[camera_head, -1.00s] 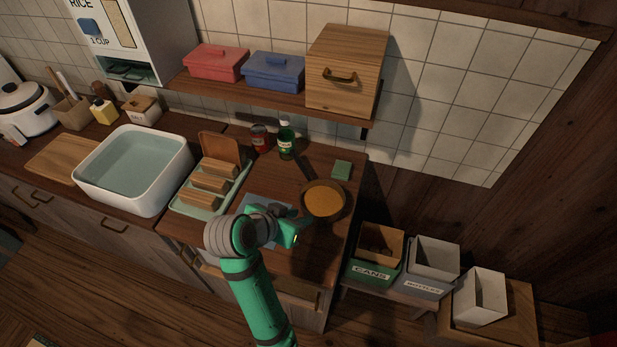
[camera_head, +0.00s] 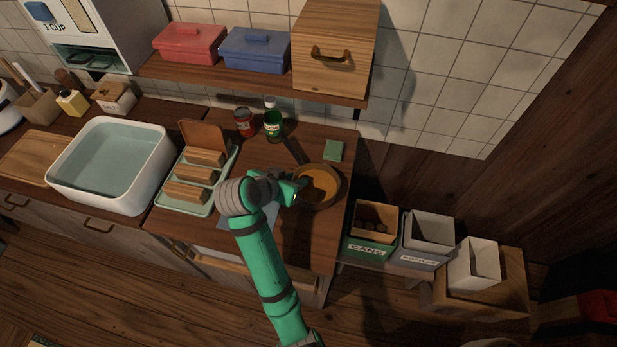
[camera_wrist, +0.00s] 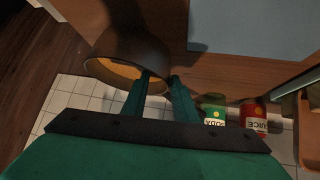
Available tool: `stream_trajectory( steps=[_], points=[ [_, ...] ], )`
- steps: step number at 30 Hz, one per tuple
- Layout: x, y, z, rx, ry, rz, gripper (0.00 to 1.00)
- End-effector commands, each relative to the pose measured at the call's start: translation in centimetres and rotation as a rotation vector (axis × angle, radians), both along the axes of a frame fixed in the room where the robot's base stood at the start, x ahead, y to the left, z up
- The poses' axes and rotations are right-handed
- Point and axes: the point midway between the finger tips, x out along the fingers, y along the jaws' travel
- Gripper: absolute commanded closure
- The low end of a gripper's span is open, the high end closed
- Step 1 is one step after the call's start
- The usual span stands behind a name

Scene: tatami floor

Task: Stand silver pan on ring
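A round brown pan (camera_head: 319,188) with an orange-lit inside and a dark handle reaching to the back left is at the right of the counter; it does not look silver. It shows large in the wrist view (camera_wrist: 125,62), its opening turned to the lower left. My gripper (camera_head: 298,188) is at the pan's left rim. In the wrist view my gripper's fingertips (camera_wrist: 161,79) are a little apart at the rim, one overlapping the opening, the other beside the outer wall. Whether they clamp the rim is unclear. I cannot make out a ring.
A green pad (camera_head: 334,151) lies behind the pan. A rack of wooden blocks (camera_head: 193,178) and a basin (camera_head: 110,165) are left. A shelf (camera_head: 250,84) overhangs the back. Bins (camera_head: 372,230) stand right, below.

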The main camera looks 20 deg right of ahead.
Motion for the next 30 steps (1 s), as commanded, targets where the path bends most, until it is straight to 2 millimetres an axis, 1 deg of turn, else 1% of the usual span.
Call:
stream_trajectory(
  steps=[3, 7, 16, 17, 18, 20, 30],
  points=[
    [0.9, -0.8, -1.5, 0.001, 0.003, -0.002, 0.74],
    [1.4, -1.7, -2.4, 0.0, 0.003, -0.002, 0.74],
    [1.7, -1.9, -2.8, 0.001, 0.001, 0.0, 0.74],
    [1.7, -1.9, -2.8, 0.001, 0.001, 0.0, 0.76],
    [1.7, -1.9, -2.8, 0.001, 0.001, 0.0, 0.86],
    [1.7, -1.9, -2.8, 0.0, 0.001, -0.001, 1.0],
    [1.7, -1.9, -2.9, 0.001, 0.002, -0.001, 1.0]
  ],
)
